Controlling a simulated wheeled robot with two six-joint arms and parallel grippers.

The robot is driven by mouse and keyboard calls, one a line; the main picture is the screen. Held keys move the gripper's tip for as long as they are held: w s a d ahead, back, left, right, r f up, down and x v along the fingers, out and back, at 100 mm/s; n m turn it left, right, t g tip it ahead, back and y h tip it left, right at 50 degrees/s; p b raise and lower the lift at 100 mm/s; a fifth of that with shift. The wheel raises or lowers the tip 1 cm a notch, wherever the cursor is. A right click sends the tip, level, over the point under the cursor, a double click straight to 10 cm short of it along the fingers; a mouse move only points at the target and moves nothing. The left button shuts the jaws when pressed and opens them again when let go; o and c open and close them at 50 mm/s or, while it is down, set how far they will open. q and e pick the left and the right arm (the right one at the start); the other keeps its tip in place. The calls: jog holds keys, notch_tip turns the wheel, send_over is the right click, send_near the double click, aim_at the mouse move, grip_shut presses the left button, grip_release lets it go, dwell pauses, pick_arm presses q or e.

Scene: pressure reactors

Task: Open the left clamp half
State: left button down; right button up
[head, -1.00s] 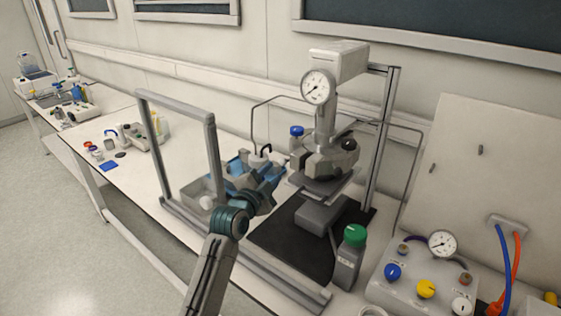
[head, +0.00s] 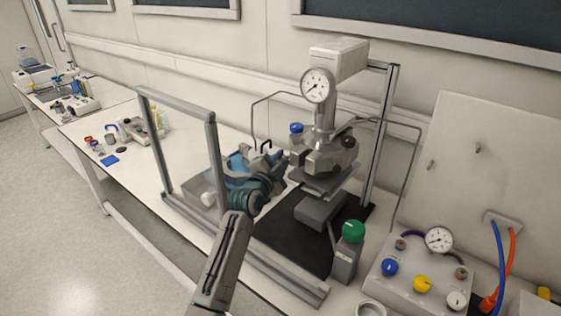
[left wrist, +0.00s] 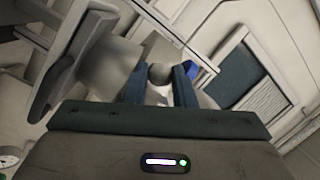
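The pressure reactor (head: 326,115) stands upright with a round gauge on its head. Its grey clamp (head: 325,160) encircles the vessel top, with a dark knob (head: 348,142) on the right side. The left clamp half (head: 302,157) faces my left gripper (head: 282,160), whose blue-grey fingers are close beside it. In the left wrist view, the two fingers (left wrist: 160,75) are apart, and a rounded grey knob (left wrist: 157,73) shows between or just beyond their tips. Contact with it cannot be told. My right gripper is not in view.
A grey-framed clear shield (head: 180,97) stands left of the reactor, close to my left arm.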

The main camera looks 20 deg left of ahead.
pick_arm(q)
jog(key=shift+w+a+b, duration=0.9)
jog(key=shift+a+b, duration=0.3)
jog(key=shift+b, duration=0.05)
jog(key=c, duration=1.5)
grip_release()
jog(key=shift+s, duration=0.1)
jog(key=s+a+b, duration=0.1)
jog(key=s+b, duration=0.2)
jog(key=s, duration=0.7)
jog(key=shift+s+a, duration=0.3)
jog(key=shift+a, duration=0.05)
jog(key=shift+c, duration=0.4)
